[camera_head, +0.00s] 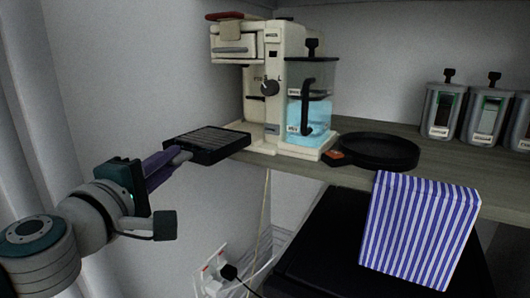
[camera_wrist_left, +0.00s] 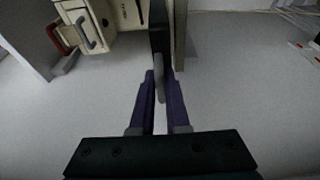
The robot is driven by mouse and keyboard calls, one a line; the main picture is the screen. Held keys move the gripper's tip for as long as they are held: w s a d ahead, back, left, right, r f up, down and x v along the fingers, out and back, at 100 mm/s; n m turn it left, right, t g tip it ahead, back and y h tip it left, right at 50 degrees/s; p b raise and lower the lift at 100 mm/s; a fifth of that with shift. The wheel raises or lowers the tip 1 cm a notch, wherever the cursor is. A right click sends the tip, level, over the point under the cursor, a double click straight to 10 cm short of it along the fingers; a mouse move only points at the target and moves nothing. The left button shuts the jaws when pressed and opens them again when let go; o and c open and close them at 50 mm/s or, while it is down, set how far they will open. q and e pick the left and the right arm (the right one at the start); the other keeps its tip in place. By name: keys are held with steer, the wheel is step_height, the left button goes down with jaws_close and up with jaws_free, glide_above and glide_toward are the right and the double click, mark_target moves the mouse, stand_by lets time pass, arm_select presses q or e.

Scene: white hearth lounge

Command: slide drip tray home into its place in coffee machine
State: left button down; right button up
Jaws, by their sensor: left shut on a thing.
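The drip tray (camera_head: 207,144) is black and flat with a slatted top. My left gripper (camera_head: 180,156) is shut on its near left edge and holds it roughly level, out past the shelf. The coffee machine (camera_head: 232,68) is cream, with a blue water tank at its right side. The tray's right end is close to the machine's base; I cannot tell if they touch. In the left wrist view, the purple fingers of my left gripper (camera_wrist_left: 160,78) close on the tray (camera_wrist_left: 160,35), seen edge-on beside the machine (camera_wrist_left: 105,20). My right gripper is out of view.
The machine stands on a wooden shelf (camera_head: 450,178). A round black dish (camera_head: 376,150) sits right of it, with several grey canisters (camera_head: 441,110) farther right. A blue-striped box (camera_head: 420,230) stands below, in front of the shelf.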

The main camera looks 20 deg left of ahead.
mark_target(220, 135)
arm_select(q)
steer(key=shift+r+y+p, duration=0.15)
steer(key=shift+y+p, duration=0.15)
steer(key=shift+p, duration=0.15)
steer(key=shift+w, duration=0.25)
steer(key=shift+w+d+b, duration=0.15)
steer(key=shift+w, duration=1)
steer(key=shift+w+d+b, duration=0.1)
steer(key=shift+w+b, duration=0.05)
steer(key=shift+w, duration=0.95)
steer(key=shift+w+d+b, duration=0.1)
steer(key=shift+w+b, duration=0.25)
steer(key=shift+w, duration=1.25)
steer(key=shift+w+d+b, duration=0.2)
steer(key=shift+w+b, duration=0.8)
steer(key=shift+w, duration=1.3)
steer(key=shift+w+f+b, duration=0.1)
steer(key=shift+f+b, duration=0.2)
steer(key=shift+f, duration=0.15)
